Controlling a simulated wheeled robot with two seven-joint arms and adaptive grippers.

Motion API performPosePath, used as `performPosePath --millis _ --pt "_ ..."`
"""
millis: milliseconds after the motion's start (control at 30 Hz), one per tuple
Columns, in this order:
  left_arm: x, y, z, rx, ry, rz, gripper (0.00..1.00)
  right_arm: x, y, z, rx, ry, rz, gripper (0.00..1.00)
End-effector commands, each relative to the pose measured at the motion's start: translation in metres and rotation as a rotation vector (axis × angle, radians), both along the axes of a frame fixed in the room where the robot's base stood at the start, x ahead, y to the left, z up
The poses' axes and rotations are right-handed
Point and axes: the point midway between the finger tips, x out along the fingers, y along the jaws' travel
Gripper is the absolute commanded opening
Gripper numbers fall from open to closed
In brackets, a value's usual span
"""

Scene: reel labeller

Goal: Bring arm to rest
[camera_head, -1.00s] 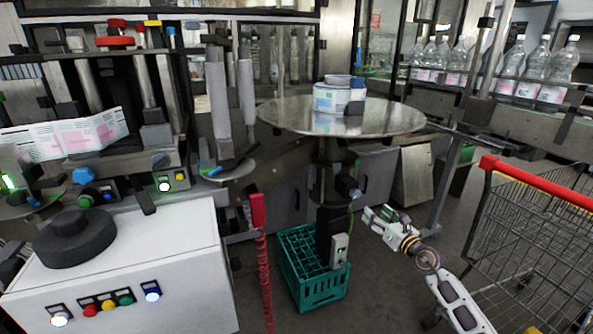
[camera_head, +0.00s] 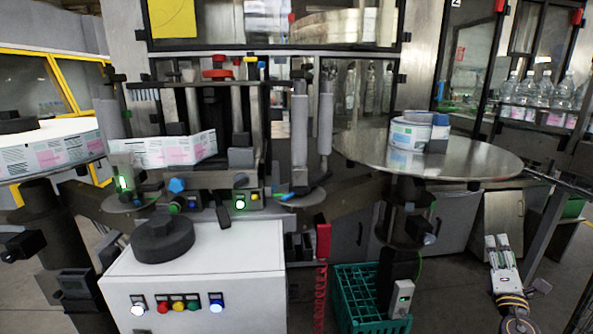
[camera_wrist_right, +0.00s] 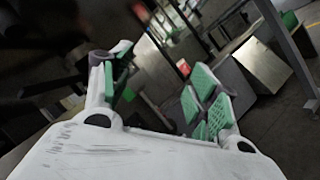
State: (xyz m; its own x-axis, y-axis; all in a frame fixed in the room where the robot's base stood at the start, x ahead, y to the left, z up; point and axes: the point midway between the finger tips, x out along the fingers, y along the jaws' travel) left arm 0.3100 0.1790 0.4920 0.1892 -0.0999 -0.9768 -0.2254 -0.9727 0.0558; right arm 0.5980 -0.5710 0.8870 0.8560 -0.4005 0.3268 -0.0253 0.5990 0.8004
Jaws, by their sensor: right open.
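My right gripper (camera_head: 497,243) is at the lower right of the head view, pointing up in the picture, below the round metal table and right of the green crate. In the right wrist view its two green-padded fingers (camera_wrist_right: 160,88) stand wide apart with nothing between them. It touches nothing that I can see. My left gripper is not in view.
A round metal table (camera_head: 470,162) carries a label reel (camera_head: 410,135). A green crate (camera_head: 350,285) stands on the floor below it. A white cabinet (camera_head: 250,285) with buttons bears a black disc (camera_head: 163,238). Open floor lies around my right gripper.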

Motion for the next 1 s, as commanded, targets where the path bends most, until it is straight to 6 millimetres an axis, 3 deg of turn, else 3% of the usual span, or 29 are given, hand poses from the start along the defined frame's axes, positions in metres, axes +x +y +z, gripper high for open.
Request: performPosePath --millis 267,567,767,1000 --pt "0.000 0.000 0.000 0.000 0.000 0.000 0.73 -0.018 -0.024 -0.014 0.355 -0.124 -0.101 0.60" --pt "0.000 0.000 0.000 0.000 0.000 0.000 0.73 -0.035 -0.024 -0.065 0.744 -0.176 -0.215 0.60" --pt "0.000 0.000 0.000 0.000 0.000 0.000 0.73 -0.048 -0.006 -0.116 0.993 -0.151 -0.299 0.60" --pt "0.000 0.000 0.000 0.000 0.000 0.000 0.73 -0.068 0.041 -0.187 1.278 -0.055 -0.411 0.60"
